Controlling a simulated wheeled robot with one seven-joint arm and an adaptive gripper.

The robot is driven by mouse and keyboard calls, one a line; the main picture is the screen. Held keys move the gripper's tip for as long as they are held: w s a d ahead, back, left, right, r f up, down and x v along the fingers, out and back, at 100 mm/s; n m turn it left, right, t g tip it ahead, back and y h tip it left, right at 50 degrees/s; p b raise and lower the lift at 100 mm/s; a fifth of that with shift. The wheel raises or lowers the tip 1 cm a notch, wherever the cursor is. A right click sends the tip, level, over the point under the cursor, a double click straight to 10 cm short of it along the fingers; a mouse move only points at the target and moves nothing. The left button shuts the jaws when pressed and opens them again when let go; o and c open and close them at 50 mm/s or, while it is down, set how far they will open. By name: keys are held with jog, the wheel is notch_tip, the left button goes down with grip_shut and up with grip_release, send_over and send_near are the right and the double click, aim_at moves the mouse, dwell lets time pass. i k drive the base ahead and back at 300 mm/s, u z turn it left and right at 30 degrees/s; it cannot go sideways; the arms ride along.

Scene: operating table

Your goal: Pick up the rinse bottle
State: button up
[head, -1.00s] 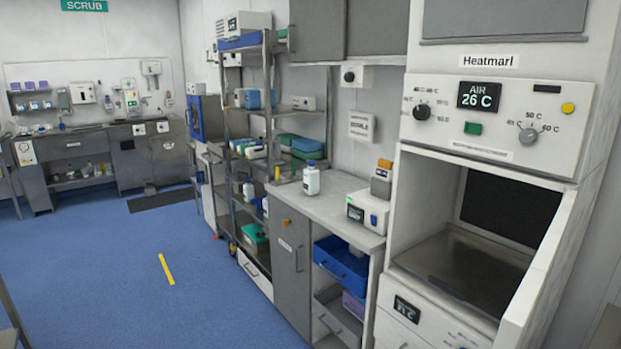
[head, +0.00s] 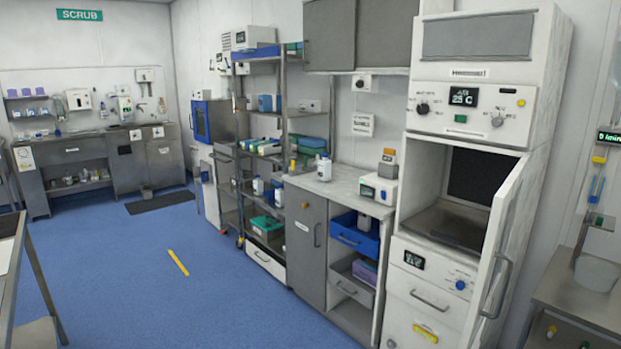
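A white bottle with a blue cap (head: 324,168) stands upright on the grey countertop (head: 345,184), near its left end. It looks like the rinse bottle, but its label is too small to read. Similar smaller white bottles (head: 257,186) stand on a lower level of the metal shelf rack to its left. My gripper is not in view.
A white device (head: 378,189) stands on the counter right of the bottle. The warming cabinet (head: 470,120) has its lower door (head: 503,240) swung open into the room. A table edge (head: 18,250) shows at left.

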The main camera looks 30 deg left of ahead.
aim_at(325, 165)
jog(key=k, duration=0.4)
jog(key=u, duration=1.05)
jog(key=i, duration=3.15)
jog(key=u, duration=0.7)
